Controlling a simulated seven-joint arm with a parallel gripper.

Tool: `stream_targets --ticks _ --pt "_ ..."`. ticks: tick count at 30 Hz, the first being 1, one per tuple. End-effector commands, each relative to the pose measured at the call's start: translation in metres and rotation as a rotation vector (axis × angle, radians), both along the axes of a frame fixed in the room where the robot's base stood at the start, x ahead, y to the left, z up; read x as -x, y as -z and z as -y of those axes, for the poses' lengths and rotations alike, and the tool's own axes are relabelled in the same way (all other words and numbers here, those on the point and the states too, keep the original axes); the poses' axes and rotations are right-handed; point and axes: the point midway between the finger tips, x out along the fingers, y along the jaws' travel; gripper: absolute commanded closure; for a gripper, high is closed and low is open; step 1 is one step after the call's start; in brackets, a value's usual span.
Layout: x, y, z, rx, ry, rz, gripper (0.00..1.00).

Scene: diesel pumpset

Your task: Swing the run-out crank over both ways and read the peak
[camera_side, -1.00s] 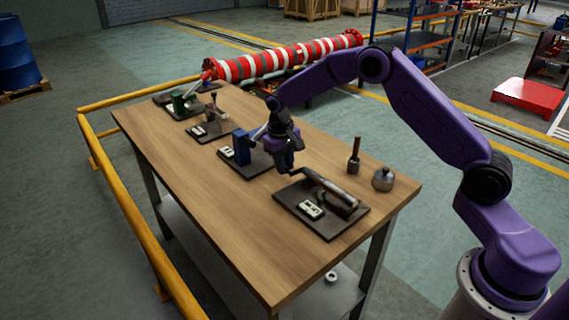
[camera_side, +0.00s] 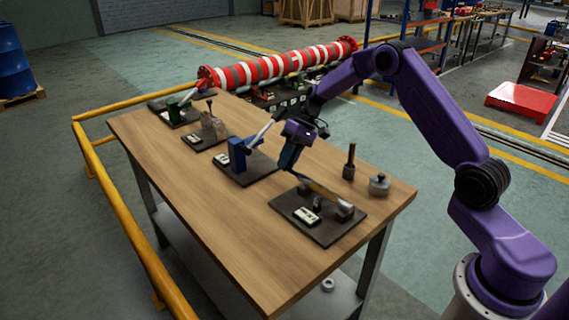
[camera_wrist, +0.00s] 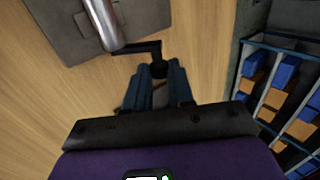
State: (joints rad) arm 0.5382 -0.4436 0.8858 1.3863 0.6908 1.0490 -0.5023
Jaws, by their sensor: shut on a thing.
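The run-out fixture stands on a dark plate (camera_side: 330,236) at the near right of the bench, with a shaft (camera_side: 322,193) across its supports and a small white readout (camera_side: 307,215). The readout is too small to read. My gripper (camera_side: 287,168) is at the shaft's far end, tilted. In the wrist view, a black crank (camera_wrist: 138,48) joins the end of the steel shaft (camera_wrist: 104,22). My blue fingers (camera_wrist: 160,88) are shut on its handle (camera_wrist: 158,68); the fingers hide part of the handle.
A blue fixture (camera_side: 237,155) stands close left of my gripper, with other fixtures farther along the bench (camera_side: 190,210). A dark upright tool (camera_side: 349,163) and a round metal piece (camera_side: 379,186) stand to the right. Blue and orange bins (camera_wrist: 285,75) lie right in the wrist view.

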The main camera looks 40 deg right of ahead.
Motion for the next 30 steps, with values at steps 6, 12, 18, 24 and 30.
stream_targets --ticks 6,12,18,24,30 --pt "0.0 -0.001 0.013 -0.209 0.004 -0.002 1.0" --pt "0.0 0.0 0.022 -0.397 0.001 -0.002 1.0" --pt "0.0 0.001 0.031 -0.563 0.001 -0.002 1.0" --pt "0.0 0.003 0.036 -0.689 -0.002 -0.002 1.0" --pt "0.001 0.004 0.04 -0.766 -0.002 -0.003 1.0"
